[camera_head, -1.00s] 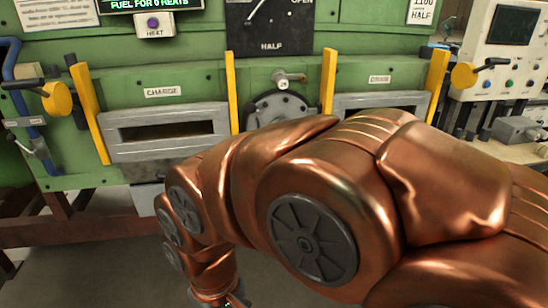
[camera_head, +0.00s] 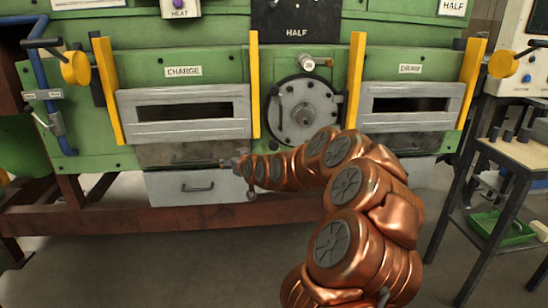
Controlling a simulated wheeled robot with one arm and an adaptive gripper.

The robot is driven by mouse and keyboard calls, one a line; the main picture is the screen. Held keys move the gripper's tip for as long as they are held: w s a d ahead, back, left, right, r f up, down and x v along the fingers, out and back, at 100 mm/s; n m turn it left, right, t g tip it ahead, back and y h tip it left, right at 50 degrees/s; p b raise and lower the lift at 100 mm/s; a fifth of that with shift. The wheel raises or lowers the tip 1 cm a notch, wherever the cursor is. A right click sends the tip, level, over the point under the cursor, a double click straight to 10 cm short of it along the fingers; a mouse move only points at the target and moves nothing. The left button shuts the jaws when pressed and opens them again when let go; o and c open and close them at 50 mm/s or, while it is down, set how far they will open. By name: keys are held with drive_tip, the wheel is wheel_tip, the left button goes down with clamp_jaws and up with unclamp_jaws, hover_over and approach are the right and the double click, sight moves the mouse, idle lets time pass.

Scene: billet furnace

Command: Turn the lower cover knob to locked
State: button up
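A round grey cover (camera_head: 304,110) with a central hub and bolts around it sits on the green furnace front, between the two doors. A small light knob (camera_head: 308,64) sticks out just above it. My arm crosses in front of the cover's bottom edge, and I cannot make out a lower knob there. My gripper (camera_head: 236,164) is at the arm's far end, pointing left, below and left of the cover, in front of the dark panel (camera_head: 178,153). It is too small to tell whether it is open or shut.
The charge door (camera_head: 184,128) is left of the cover, the draw door (camera_head: 412,122) right, each between yellow uprights. A grey drawer (camera_head: 190,189) is under the dark panel. A side table (camera_head: 520,152) with small dark cylinders stands at right. The floor in front is clear at left.

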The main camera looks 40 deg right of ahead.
sight(275, 147)
drive_tip(key=s+d+f+m+t+h+b, duration=0.1)
drive_tip(key=s+d+f+h, duration=0.15)
drive_tip(key=d, duration=0.65)
drive_tip(key=s+d+f+m+h+b, duration=0.1)
drive_tip(key=d+m+h+b, duration=0.15)
drive_tip(key=d, duration=0.55)
drive_tip(key=shift+n+h, duration=0.4)
drive_tip(key=shift+n, duration=0.05)
drive_tip(key=shift+r+p+x, duration=0.2)
drive_tip(key=shift+p+x, duration=0.15)
drive_tip(key=shift+x, duration=1.55)
drive_tip(key=shift+r+p+x, duration=0.2)
drive_tip(key=shift+p+x, duration=0.15)
drive_tip(key=shift+x, duration=1.6)
drive_tip(key=shift+c, duration=0.3)
drive_tip(key=c, duration=1.1)
